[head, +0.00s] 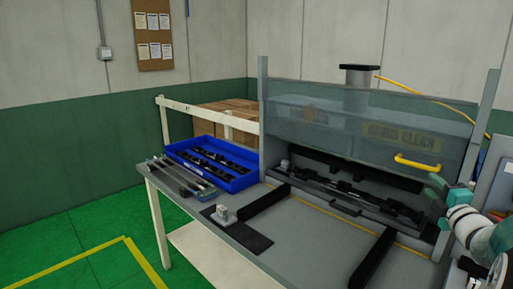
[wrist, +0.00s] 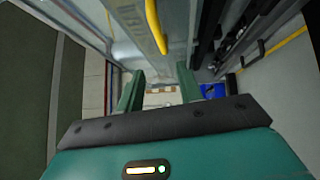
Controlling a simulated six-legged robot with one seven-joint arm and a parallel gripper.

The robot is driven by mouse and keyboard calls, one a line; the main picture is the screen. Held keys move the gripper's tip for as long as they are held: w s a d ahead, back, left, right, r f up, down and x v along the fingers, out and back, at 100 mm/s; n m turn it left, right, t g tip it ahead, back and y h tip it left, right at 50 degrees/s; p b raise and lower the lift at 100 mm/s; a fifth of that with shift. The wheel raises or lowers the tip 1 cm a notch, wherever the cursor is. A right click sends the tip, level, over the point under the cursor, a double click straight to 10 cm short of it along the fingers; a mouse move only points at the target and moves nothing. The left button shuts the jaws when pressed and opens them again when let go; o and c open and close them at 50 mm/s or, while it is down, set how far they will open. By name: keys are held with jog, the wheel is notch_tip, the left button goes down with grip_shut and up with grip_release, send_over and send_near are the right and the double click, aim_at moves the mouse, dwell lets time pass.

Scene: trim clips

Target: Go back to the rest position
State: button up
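My gripper (wrist: 160,80) shows in the wrist view with its two teal fingers spread apart and nothing held between them. In the head view my teal and white arm comes in at the right edge, beside the clear guard of the workstation. The guard's yellow handle (head: 417,162) is just left of the arm there. The handle also shows at the top of the wrist view (wrist: 156,25), apart from my fingers.
The guard (head: 340,118) stands raised over a black fixture (head: 345,192) on the grey bench (head: 300,240). A blue tray (head: 243,183) with black trim parts lies at the bench's left. A small grey block (head: 222,213) sits on a dark mat (head: 247,240). Green floor is clear at left.

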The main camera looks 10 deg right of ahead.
jog(key=s+a+r+m+g+h, duration=0.1)
jog(key=a+m+g, duration=0.2)
jog(key=a+m, duration=0.35)
jog(key=s+a+m+g+h, duration=0.15)
jog(key=a+m, duration=0.25)
jog(key=a, duration=0.6)
jog(key=s+a+f+m+g+y, duration=0.3)
jog(key=s+a+f+g, duration=0.1)
jog(key=s+a, duration=0.6)
jog(key=s+a+f+m+g+y, duration=0.3)
jog(key=s+a+f+g, duration=0.2)
jog(key=s+a, duration=0.5)
jog(key=a+f, duration=0.2)
jog(key=a, duration=0.1)
jog(key=shift+a, duration=0.35)
jog(key=shift+c, duration=0.3)
